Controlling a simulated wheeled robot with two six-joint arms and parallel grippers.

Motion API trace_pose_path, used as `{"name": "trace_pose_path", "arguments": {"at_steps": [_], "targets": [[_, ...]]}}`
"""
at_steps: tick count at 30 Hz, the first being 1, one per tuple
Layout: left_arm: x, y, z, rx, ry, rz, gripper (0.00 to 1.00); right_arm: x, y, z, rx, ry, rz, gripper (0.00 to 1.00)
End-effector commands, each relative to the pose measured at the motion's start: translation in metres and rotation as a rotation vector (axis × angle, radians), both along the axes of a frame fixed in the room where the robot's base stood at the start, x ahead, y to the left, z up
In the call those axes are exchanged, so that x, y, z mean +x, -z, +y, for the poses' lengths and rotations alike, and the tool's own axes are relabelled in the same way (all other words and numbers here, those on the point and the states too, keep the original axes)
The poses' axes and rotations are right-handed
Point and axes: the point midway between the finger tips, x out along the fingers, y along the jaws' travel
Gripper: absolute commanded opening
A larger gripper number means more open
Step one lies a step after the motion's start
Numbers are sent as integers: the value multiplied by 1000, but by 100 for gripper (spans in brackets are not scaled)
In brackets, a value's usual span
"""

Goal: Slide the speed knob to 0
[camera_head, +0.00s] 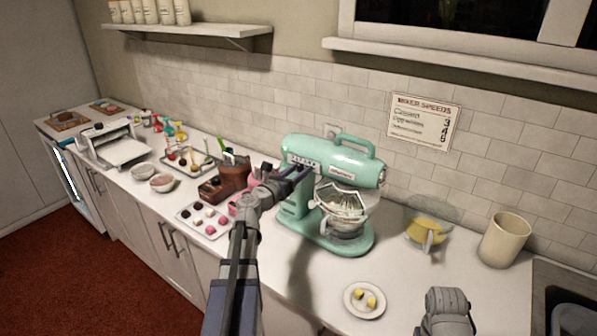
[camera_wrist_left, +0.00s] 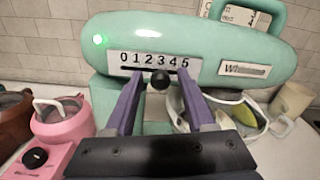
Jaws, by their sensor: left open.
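The mint-green stand mixer (camera_head: 325,158) stands on the counter; its body fills the top of the left wrist view (camera_wrist_left: 225,50). Its white speed panel (camera_wrist_left: 200,66) is marked 0 to 5 above a dark slot. The black round speed knob (camera_wrist_left: 160,79) appears below about the 3. My left gripper (camera_head: 302,173) is in front of the panel, its purple fingers open on either side of the knob in the left wrist view (camera_wrist_left: 160,88), with gaps visible. I cannot tell any contact.
A glass bowl (camera_head: 345,208) sits under the mixer head. A pink appliance (camera_wrist_left: 62,125) and a brown one (camera_head: 224,182) stand to the left. A plate with yellow pieces (camera_head: 352,301) and a cream canister (camera_head: 505,240) are to the right. A mixer-speeds sign (camera_head: 423,120) hangs behind.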

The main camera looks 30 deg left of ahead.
Motion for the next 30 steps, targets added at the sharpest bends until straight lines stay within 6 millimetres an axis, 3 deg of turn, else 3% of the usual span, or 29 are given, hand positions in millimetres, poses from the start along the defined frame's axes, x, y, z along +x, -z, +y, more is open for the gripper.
{"name": "trace_pose_path", "arguments": {"at_steps": [7, 21, 30], "targets": [[0, 0, 0, 0, 0, 0, 52, 0, 0, 0, 0, 0, 0, 0], [0, 0, 0, 0, 0, 0, 0, 0, 0, 0, 0, 0, 0, 0], [0, 0, 0, 0, 0, 0, 0, 0, 0, 0, 0, 0, 0, 0]]}}
